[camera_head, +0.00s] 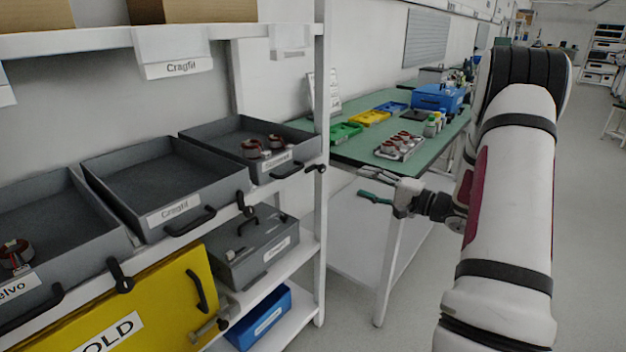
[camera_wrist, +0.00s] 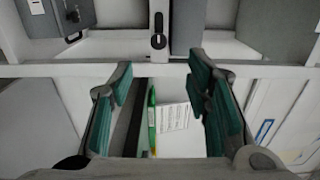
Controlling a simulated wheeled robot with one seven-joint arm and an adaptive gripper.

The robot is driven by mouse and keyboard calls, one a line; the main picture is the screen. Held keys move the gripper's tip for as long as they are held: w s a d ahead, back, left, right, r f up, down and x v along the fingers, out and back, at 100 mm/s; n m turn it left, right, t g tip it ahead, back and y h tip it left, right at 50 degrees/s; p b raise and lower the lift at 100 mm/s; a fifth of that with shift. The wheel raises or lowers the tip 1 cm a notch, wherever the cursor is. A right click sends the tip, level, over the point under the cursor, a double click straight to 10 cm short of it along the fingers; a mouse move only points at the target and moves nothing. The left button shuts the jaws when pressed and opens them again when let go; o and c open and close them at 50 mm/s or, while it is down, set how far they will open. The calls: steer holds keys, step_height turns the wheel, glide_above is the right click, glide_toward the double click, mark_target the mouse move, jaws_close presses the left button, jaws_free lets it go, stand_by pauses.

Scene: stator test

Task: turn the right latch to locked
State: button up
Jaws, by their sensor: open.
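Black latches sit along the front edge of the bin shelf in the head view. The rightmost latch (camera_head: 318,168) is by the right shelf post, and its lever looks roughly sideways. The middle latch (camera_head: 245,203) and left latch (camera_head: 120,275) look closer to upright. My gripper (camera_head: 375,187) is open and empty, to the right of the rightmost latch and apart from it. In the wrist view my gripper (camera_wrist: 160,78) has green pads spread wide. A black latch lever (camera_wrist: 158,22) stands upright beyond the fingertips; I cannot tell which latch it is.
Grey bins (camera_head: 165,172) fill the shelf. A yellow HOLD panel (camera_head: 165,290), a lidded grey box (camera_head: 250,265) and a blue bin (camera_head: 262,325) are below. A green-topped bench (camera_head: 360,150) with trays stands behind my gripper.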

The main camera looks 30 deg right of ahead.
mark_target(324, 169)
steer(key=x, duration=0.4)
steer(key=b+x, duration=0.1)
steer(key=x, duration=0.8)
steer(key=shift+w+d+f, duration=0.15)
steer(key=shift+w, duration=0.25)
jaws_close()
